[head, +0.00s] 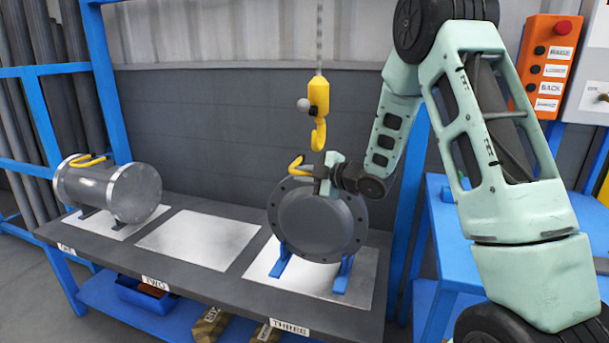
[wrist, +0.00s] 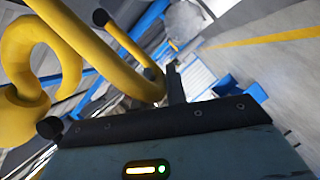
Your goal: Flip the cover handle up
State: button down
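The cover is a dark grey flanged disc (head: 318,222) standing upright on blue supports at station three in the head view. Its yellow handle (head: 297,166) shows at the cover's top left edge, slanting upward, its right part hidden by my gripper. My gripper (head: 318,182) is at the top of the cover, right beside the handle. In the wrist view the yellow handle (wrist: 96,48) runs diagonally down to the dark finger (wrist: 175,84) of my gripper. The view does not show whether the fingers are closed around it.
A yellow crane hook (head: 319,130) hangs on a chain just above the handle; it also looms in the wrist view (wrist: 68,62). A grey flanged cylinder (head: 110,190) with a yellow handle lies at station one. The middle plate (head: 200,238) is bare. A control box (head: 547,66) is at upper right.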

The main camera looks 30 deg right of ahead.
jog(key=shift+r, duration=0.1)
notch_tip(320, 180, up, 2)
jog(key=m+p, duration=0.1)
jog(key=p, duration=0.2)
jog(key=shift+d+g+p, duration=0.1)
jog(key=shift+g+p, duration=0.25)
jog(key=shift+g, duration=0.05)
jog(key=w+d+r+m+g+y+p, duration=0.2)
jog(key=r+p, duration=0.6)
jog(key=p, duration=1.1)
jog(key=shift+w+d+r+m+g+y, duration=0.2)
jog(key=shift+w+d+m+g+y, duration=0.3)
jog(key=shift+w+d+m, duration=1.05)
jog(key=shift+s+d+m, duration=0.2)
jog(key=shift+s+m, duration=0.25)
jog(key=shift+m, duration=0.2)
